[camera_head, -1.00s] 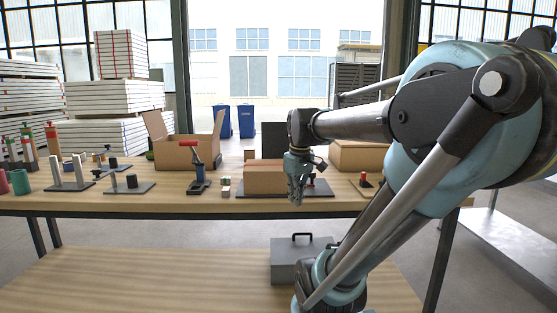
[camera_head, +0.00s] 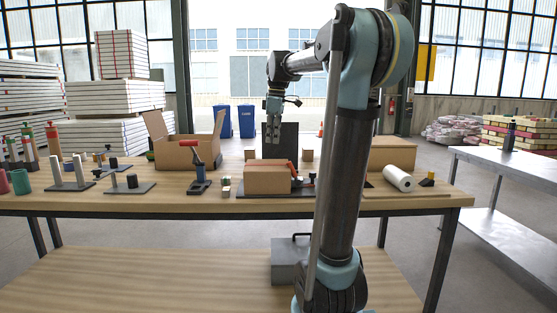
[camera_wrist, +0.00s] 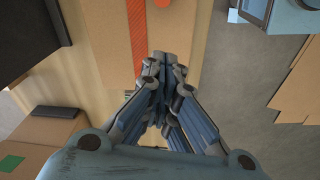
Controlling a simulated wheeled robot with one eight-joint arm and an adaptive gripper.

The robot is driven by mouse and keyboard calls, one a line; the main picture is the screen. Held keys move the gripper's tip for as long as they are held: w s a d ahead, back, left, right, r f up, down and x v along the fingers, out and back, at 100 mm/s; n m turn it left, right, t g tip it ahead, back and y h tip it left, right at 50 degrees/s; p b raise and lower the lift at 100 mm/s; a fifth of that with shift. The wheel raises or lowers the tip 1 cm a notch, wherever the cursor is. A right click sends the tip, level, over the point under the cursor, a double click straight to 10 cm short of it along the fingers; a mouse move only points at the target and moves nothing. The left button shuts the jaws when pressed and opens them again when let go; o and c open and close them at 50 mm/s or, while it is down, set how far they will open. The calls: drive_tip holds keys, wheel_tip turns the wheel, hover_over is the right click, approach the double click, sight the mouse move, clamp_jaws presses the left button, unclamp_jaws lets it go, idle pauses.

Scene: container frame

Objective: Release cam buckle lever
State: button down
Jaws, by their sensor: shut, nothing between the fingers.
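A cardboard box (camera_head: 268,181) stands on a dark plate (camera_head: 250,195) near the middle of the table. An orange-red strap (camera_head: 292,167) runs over it near its right end. A small dark fitting (camera_head: 297,183) shows beside the strap's lower end; whether it is the cam buckle, and how its lever stands, I cannot tell. My gripper (camera_head: 272,141) points down above the box, shut and empty, clear of it. In the wrist view, the strap (camera_wrist: 138,28) lies across the box (camera_wrist: 105,45), beyond and left of my fingertips (camera_wrist: 160,58). No lever is clear there.
A white roll (camera_head: 398,178) lies to the right. Air above the table is free.

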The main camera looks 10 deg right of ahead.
sight(275, 167)
drive_tip(key=shift+w+a+r+n, duration=0.3)
drive_tip(key=shift+w+r, duration=0.1)
drive_tip(key=shift+w, duration=0.25)
drive_tip(key=shift+f, duration=0.1)
drive_tip(key=f, duration=0.9)
drive_tip(key=shift+w+a+f, duration=0.3)
drive_tip(key=shift+w+a, duration=0.05)
drive_tip(key=d, duration=0.1)
drive_tip(key=s+d, duration=0.1)
drive_tip(key=shift+d+r, duration=0.2)
drive_tip(key=shift+d, duration=0.15)
drive_tip(key=shift+s+d+r, duration=0.1)
drive_tip(key=shift+d+r, duration=0.05)
drive_tip(key=shift+d, duration=0.4)
drive_tip(key=shift+r, duration=0.1)
